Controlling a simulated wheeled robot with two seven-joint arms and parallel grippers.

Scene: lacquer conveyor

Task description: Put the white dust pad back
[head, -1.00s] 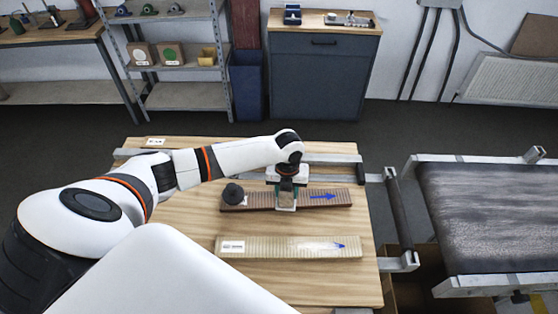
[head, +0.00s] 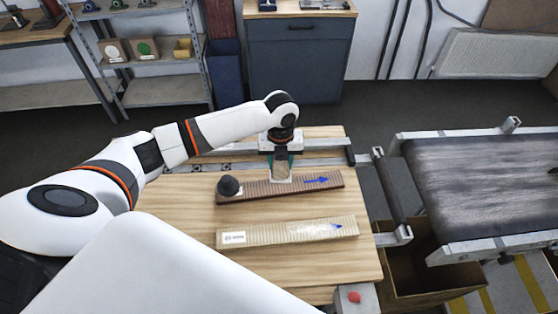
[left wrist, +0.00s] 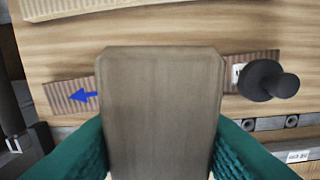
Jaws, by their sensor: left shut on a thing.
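My left gripper (head: 281,165) is shut on a block (head: 280,172) with a wooden back and a pale lower edge, which I take for the dust pad. In the left wrist view the wooden back (left wrist: 160,115) fills the middle, between green fingers. My right gripper is not in view.
A black knob (head: 228,186) stands at the brown strip's left end. A pale ribbed strip (head: 280,233) lies in front of it on the wooden table (head: 190,235). A metal rail runs behind. At right are a roller, a cardboard box (head: 430,270) and a dark conveyor (head: 480,180).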

